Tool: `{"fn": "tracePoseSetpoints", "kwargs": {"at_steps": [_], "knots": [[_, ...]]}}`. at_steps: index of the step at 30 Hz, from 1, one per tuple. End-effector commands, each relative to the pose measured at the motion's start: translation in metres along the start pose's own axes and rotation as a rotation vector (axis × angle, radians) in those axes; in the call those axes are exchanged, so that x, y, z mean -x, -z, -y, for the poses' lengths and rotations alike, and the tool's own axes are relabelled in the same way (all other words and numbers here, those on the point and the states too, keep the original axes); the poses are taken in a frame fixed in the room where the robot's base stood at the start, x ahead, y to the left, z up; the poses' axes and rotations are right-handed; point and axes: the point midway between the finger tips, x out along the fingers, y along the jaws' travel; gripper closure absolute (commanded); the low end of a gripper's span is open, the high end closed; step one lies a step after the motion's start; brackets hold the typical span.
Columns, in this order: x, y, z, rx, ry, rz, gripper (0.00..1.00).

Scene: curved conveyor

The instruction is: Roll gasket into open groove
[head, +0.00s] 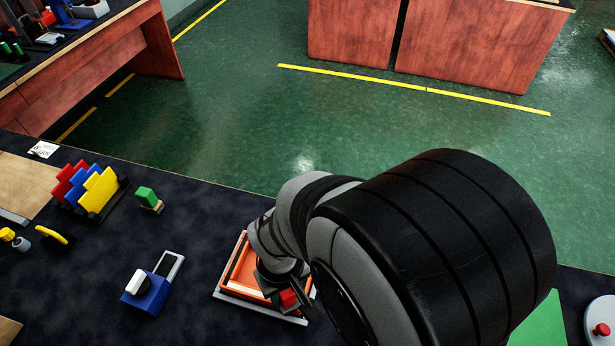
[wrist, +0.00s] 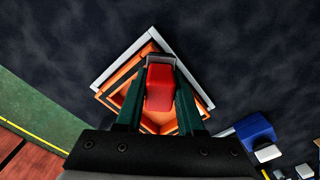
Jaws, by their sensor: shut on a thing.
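My gripper (head: 283,292) is shut on a red block-shaped piece (head: 289,299), which also shows between the green fingers in the wrist view (wrist: 159,88). The piece is over an orange square frame (head: 240,288) on a light grey base (head: 262,311); I cannot tell if it touches the frame. In the wrist view the orange frame (wrist: 116,100) surrounds the fingers, with the grey base edge (wrist: 118,68) outside it. A lighter line runs along the frame's left side in the head view; I cannot tell whether it is groove or gasket. My arm hides the frame's right part.
Left of the frame is a blue block (head: 146,296) with a white knob and grey loop. Farther left stand a rack of red, blue and yellow plates (head: 96,190) and a green block on a wooden base (head: 147,199). Dark tabletop between them is clear.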

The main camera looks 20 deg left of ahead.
Motion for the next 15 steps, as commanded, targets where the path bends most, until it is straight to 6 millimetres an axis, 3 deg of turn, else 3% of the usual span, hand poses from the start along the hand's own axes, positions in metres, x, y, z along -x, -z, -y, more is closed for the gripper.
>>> {"fn": "tracePoseSetpoints", "kwargs": {"at_steps": [15], "knots": [[-0.001, 0.033, 0.034, 0.002, 0.0, -0.001, 1.0]]}}
